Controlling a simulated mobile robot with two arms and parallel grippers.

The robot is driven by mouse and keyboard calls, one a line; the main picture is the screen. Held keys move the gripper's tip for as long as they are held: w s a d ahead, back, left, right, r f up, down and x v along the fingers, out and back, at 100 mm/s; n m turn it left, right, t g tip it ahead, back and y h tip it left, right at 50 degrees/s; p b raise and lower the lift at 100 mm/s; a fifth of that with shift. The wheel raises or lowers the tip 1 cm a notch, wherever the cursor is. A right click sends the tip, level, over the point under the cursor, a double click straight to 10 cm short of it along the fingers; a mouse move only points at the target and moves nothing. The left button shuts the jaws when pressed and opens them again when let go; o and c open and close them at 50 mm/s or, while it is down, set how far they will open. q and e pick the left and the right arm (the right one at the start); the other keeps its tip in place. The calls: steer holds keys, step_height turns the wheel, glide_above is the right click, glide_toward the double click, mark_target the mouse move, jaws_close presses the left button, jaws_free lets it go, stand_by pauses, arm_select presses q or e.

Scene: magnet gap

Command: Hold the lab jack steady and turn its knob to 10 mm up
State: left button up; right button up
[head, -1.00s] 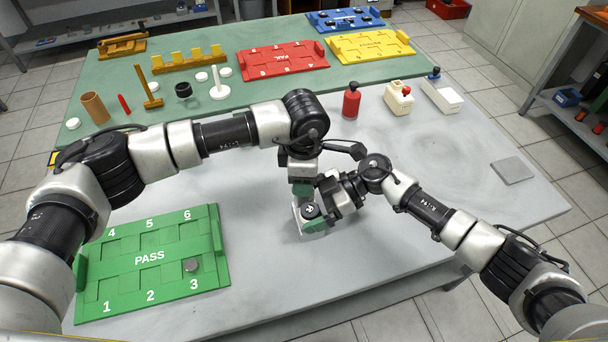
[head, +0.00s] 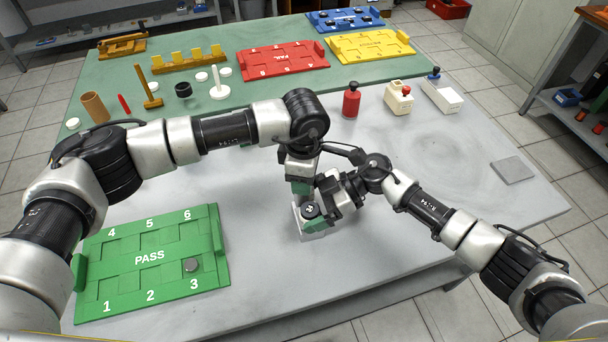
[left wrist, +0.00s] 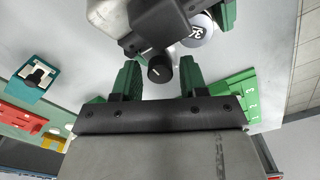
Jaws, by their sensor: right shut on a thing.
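The small pale lab jack (head: 311,236) stands on the grey table in the head view, mostly hidden by my grippers. A round disc with a dark mark (left wrist: 200,29) shows on it in the left wrist view. Its black knob (left wrist: 160,69) lies between the green fingertips of my left gripper (left wrist: 161,72), with a narrow gap on each side. My left gripper (head: 302,189) points down above the jack in the head view and is open. My right gripper (head: 316,221) is shut on the jack's body from the right.
A green PASS tray (head: 150,280) with a grey disc lies at the front left. A red bottle (head: 351,101), white boxes and a grey square plate (head: 512,170) are farther off. A teal block (left wrist: 35,81) shows in the left wrist view. The table right of the jack is clear.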

arm_select(q)
steer(key=shift+o, duration=0.7)
step_height(320, 180, up, 12)
step_height(320, 180, down, 12)
steer(key=n, duration=0.5)
steer(key=shift+f, duration=0.1)
stand_by(0.6)
